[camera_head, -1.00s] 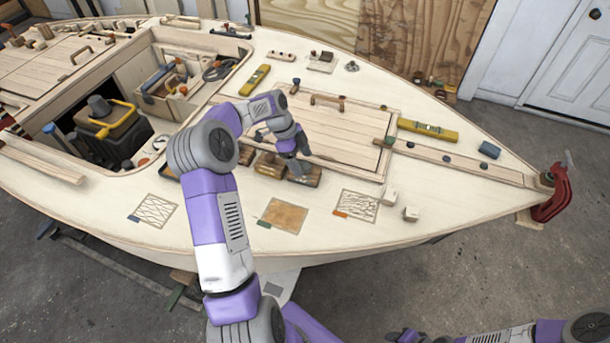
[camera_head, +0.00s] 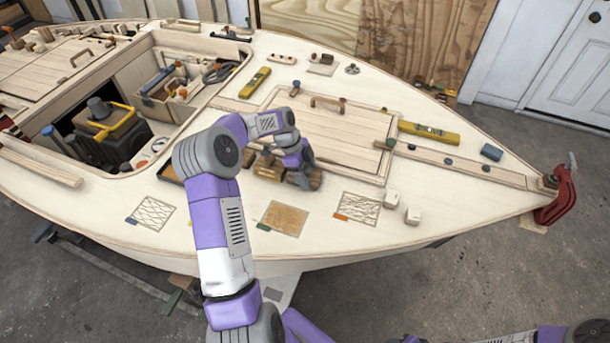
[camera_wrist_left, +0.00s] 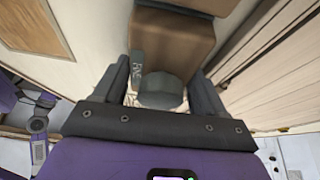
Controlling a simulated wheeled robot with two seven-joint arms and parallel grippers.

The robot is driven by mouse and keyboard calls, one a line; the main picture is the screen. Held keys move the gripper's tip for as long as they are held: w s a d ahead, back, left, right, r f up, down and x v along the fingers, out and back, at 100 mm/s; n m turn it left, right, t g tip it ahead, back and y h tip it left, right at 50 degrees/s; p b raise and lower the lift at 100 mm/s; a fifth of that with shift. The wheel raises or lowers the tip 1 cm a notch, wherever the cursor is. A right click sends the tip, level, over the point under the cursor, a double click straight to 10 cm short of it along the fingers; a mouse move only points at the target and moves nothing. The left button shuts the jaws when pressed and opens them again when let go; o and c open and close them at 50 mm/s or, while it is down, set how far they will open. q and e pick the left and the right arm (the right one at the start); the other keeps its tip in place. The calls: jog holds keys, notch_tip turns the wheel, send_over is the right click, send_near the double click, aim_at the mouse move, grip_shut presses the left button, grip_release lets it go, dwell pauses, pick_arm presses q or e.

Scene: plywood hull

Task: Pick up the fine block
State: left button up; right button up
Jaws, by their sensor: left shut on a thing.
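My left gripper (camera_head: 301,178) reaches down to the deck in front of the planked hatch. It is shut on a brown block (camera_head: 316,180) at the right end of a short row of blocks. In the left wrist view, the left gripper (camera_wrist_left: 160,88) has a finger on each side of a block with a grey end (camera_wrist_left: 160,90) and a small lettered mark, too blurred to read surely. I take this for the fine block. The gripper hides part of it, and I cannot tell whether it is clear of the deck. My right gripper is out of view.
Another brown block (camera_head: 268,168) sits just left of the held one. Marked patches lie in front: a tan one (camera_head: 284,218) and a scribbled one (camera_head: 358,207). The hatch (camera_head: 345,135) is close behind.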

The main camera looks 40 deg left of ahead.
aim_at(307, 167)
pick_arm(q)
notch_tip(307, 167, up, 10)
jog(key=shift+r+p, duration=0.1)
jog(key=shift+p, duration=1.15)
